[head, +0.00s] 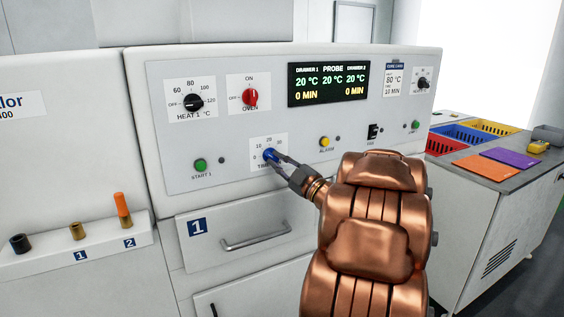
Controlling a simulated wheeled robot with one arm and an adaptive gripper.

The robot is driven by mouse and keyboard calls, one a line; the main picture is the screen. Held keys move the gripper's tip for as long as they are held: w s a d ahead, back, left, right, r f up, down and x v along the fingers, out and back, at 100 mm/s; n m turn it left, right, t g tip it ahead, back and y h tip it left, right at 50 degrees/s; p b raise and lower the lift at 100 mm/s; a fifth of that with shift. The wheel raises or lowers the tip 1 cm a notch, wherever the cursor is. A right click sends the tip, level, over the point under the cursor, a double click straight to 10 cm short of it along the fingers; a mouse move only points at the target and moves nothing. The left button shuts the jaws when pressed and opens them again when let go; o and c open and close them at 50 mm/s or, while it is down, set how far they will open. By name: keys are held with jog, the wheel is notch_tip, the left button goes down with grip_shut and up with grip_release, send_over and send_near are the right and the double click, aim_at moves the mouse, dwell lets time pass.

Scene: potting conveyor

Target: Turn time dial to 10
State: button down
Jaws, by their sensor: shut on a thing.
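The time dial (269,154) is a blue knob on the white control panel, low and left of its middle. My gripper (275,157) is shut on the blue knob, reaching in from the lower right. The knob's pointer direction cannot be made out. The display (329,83) reads 20 °C for drawer 1, probe and drawer 2, with 0 MIN under both drawers.
Close by are the black heat dial (194,103), red oven knob (250,97), green start button (200,166) and yellow alarm button (325,142). Drawer 1's handle (255,237) sticks out below. A side table with coloured bins (462,133) stands right. A ledge (100,250) with small cylinders is left.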

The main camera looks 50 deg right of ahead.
jog(key=shift+a+r+m, duration=0.15)
jog(key=shift+r+m, duration=0.05)
jog(key=shift+m, duration=0.3)
jog(key=c, duration=1.4)
grip_release()
jog(key=shift+a, duration=0.1)
jog(key=shift+o, duration=1.2)
jog(key=shift+f, duration=0.1)
jog(key=shift+s, duration=0.1)
jog(key=shift+s+f, duration=0.1)
jog(key=shift+s, duration=0.1)
jog(key=v, duration=1.1)
jog(key=shift+f, duration=0.2)
jog(key=shift+s, duration=0.1)
